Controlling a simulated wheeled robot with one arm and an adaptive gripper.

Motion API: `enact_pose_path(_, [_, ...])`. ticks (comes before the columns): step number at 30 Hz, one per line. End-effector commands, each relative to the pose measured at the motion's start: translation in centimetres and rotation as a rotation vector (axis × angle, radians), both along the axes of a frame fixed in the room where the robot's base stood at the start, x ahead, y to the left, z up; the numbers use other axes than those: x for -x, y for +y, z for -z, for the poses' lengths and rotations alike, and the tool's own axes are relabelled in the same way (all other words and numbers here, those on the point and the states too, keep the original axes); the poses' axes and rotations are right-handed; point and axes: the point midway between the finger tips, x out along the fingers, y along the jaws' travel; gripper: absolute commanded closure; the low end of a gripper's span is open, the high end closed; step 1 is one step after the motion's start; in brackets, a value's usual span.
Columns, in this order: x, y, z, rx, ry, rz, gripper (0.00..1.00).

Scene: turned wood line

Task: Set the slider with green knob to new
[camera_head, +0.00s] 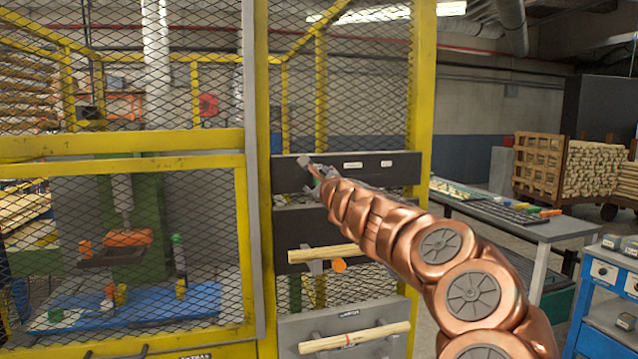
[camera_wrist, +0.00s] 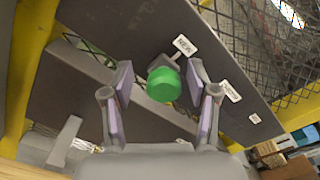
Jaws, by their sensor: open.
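The green knob (camera_wrist: 163,86) shows in the wrist view on a short grey stem against a dark panel (camera_wrist: 125,35). The stem meets the panel close beside the label reading NEW (camera_wrist: 185,45). A second label (camera_wrist: 230,91) and a third lie farther along the panel, away from the knob. My gripper (camera_wrist: 160,78) is open, with one finger on each side of the knob and a gap on both sides. In the head view my gripper (camera_head: 316,172) is at the left part of the dark labelled panel (camera_head: 405,170). It hides the knob there.
Below are a wooden bar (camera_head: 322,253), an orange knob (camera_head: 339,265) and a grey drawer front with a wooden handle (camera_head: 355,338). A yellow mesh cage (camera_head: 258,120) stands around and above the panel. A grey table (camera_head: 520,228) and a blue cabinet (camera_head: 590,320) stand at right.

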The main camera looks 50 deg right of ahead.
Motion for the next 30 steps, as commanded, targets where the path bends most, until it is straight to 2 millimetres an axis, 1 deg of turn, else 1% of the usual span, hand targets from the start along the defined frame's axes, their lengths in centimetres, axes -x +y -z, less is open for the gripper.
enact_pose_path(5, [0.2,0.0,0.0,0.000,0.000,0.001,0.41])
enact_pose_path(11, [1.3,0.7,-0.1,-0.002,-0.003,0.000,0.41])
enact_pose_path(16, [2.8,1.9,-0.1,0.000,-0.002,-0.002,0.41])
enact_pose_path(30, [8.3,5.3,-0.1,0.001,-0.001,0.000,0.41])
